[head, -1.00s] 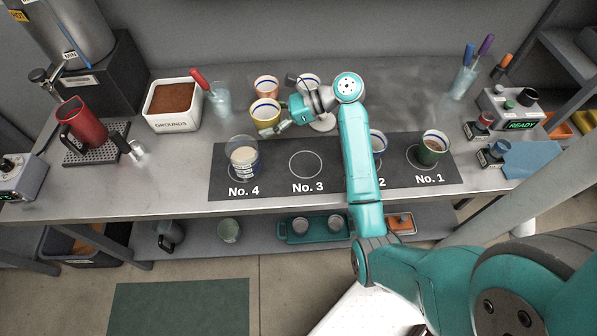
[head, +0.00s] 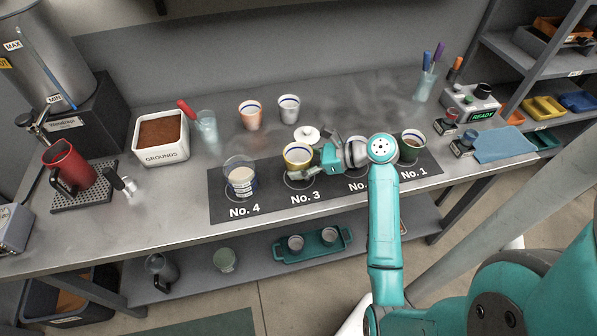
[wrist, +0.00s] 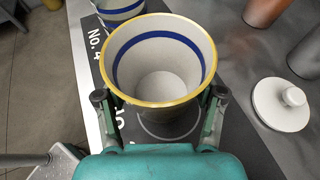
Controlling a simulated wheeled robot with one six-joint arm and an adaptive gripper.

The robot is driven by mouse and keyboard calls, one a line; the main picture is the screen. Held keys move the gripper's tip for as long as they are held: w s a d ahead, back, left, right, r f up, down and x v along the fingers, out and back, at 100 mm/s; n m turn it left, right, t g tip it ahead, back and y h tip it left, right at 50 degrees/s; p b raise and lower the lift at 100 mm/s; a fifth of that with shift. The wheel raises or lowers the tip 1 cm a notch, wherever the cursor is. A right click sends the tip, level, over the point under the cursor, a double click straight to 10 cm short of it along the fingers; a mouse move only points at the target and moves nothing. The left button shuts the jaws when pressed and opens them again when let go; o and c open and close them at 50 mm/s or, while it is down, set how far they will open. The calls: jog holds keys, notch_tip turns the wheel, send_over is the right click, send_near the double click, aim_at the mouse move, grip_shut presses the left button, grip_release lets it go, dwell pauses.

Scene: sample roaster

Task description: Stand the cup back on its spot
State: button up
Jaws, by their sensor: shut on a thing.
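A white cup with a yellow rim and a blue inner band (head: 297,155) is upright at the No. 3 place on the dark mat (head: 270,200). My gripper (head: 309,166) reaches it from the right and is shut on it. In the wrist view the empty cup (wrist: 160,62) sits between the two fingers of my gripper (wrist: 161,98). Part of the No. 3 ring (wrist: 168,138) shows just below the cup in that view. The ring (head: 297,184) also shows below it in the head view. I cannot tell whether the cup's base touches the mat.
A white lid (head: 307,136), an orange cup (head: 250,115) and a grey cup (head: 288,108) stand behind. My arm hides most of No. 2.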

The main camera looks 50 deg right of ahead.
jog(key=shift+f, duration=1.85)
jog(key=shift+f, duration=0.1)
jog(key=o, duration=1.5)
jog(key=shift+c, duration=0.2)
